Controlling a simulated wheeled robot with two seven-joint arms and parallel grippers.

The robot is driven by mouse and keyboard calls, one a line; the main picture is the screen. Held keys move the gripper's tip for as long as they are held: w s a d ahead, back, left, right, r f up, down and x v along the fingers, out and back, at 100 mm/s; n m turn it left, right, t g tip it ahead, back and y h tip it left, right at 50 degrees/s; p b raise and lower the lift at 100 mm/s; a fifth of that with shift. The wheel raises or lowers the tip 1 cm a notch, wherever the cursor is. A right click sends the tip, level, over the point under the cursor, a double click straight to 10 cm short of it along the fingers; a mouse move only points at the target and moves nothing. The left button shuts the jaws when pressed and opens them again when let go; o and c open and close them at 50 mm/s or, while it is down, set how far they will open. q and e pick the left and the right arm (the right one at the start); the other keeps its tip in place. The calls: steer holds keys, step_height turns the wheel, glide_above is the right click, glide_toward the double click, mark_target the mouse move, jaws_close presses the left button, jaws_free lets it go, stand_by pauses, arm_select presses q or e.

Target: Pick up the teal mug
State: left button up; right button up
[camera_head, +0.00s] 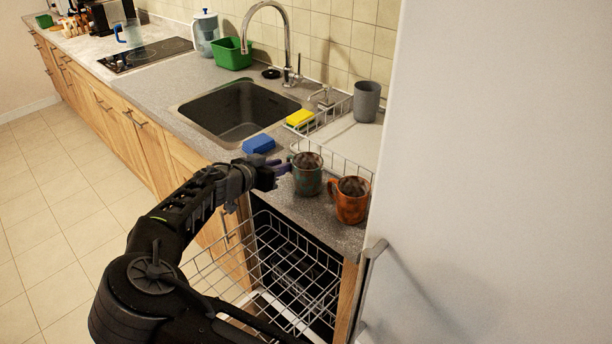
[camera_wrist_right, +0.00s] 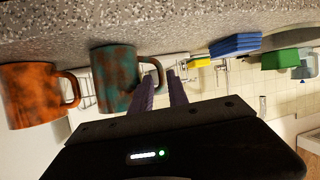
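The teal mug (camera_head: 308,181), mottled with rusty brown, stands upright on the grey counter near its front edge. In the right wrist view, which is upside down, the teal mug (camera_wrist_right: 114,82) has its handle turned towards my fingers. My right gripper (camera_head: 283,168) is just left of the mug, at handle height. Its two purple fingers (camera_wrist_right: 162,82) are apart, with a gap between them. The fingertips are close to the handle; I cannot tell whether they touch it or reach around it. My left gripper is not in view.
An orange-brown mug (camera_head: 350,200) stands close at the teal mug's right. A wire dish rack (camera_head: 345,160) is behind. An open dishwasher rack (camera_head: 290,285) is below; a white fridge side (camera_head: 500,180) bounds the right.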

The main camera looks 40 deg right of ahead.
steer(key=p+x, duration=0.1)
steer(key=x, duration=0.2)
steer(key=shift+w+d+p, duration=0.1)
steer(key=shift+d+p, duration=0.2)
steer(key=shift+d, duration=0.1)
steer(key=shift+w+d+f, duration=0.15)
steer(key=shift+d+f, duration=0.15)
steer(key=shift+d, duration=0.05)
steer(key=shift+c, duration=0.3)
jaws_close()
stand_by(0.8)
